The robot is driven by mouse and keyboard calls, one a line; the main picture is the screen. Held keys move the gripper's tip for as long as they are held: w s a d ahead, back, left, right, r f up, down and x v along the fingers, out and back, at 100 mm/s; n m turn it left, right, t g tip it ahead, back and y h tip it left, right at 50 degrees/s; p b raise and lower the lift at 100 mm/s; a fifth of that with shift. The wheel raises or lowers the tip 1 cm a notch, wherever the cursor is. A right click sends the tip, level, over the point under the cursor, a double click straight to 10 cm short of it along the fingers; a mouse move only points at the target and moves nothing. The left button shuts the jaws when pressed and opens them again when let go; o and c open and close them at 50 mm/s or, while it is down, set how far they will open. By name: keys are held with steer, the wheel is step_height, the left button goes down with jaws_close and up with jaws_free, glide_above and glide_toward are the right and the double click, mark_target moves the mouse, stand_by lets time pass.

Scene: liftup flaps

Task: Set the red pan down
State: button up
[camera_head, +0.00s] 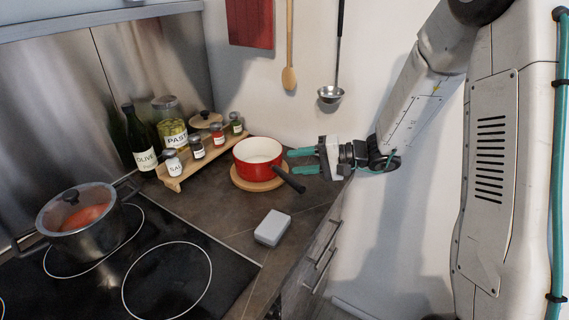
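The red pan (258,162), white inside with a dark handle, sits upright on a round wooden board (240,182) on the dark counter. Its handle (289,180) points toward the lower right. My gripper (291,162) is just right of the pan, with its two teal fingers spread apart and pointing left. The fingers are open, and I see nothing held between them. The handle passes close to the lower finger; I cannot tell whether they touch.
A wooden rack with jars (174,163) and an olive oil bottle (139,140) stand left of the pan. A white box (272,228) lies in front. A lidded steel pot (82,226) is on the black hob (135,270). A ladle (331,94) and spoon (289,77) hang behind.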

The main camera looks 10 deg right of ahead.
steer(key=v, duration=0.6)
steer(key=s+a+r+n+g+h, duration=0.2)
steer(key=s+a+r+g, duration=0.15)
steer(key=s, duration=0.45)
steer(key=s+a+r+n+g+h, duration=0.25)
steer(key=s+r, duration=0.25)
steer(key=s, duration=0.4)
steer(key=s+d+r+h, duration=0.1)
steer(key=s+d+h, duration=0.3)
steer(key=s, duration=0.2)
steer(key=s+d+r+t+h, duration=0.1)
steer(key=s+d+h, duration=0.3)
steer(key=s, duration=0.3)
steer(key=shift+d+r+h, duration=0.2)
steer(key=shift+r+h, duration=0.05)
steer(key=shift+h, duration=0.4)
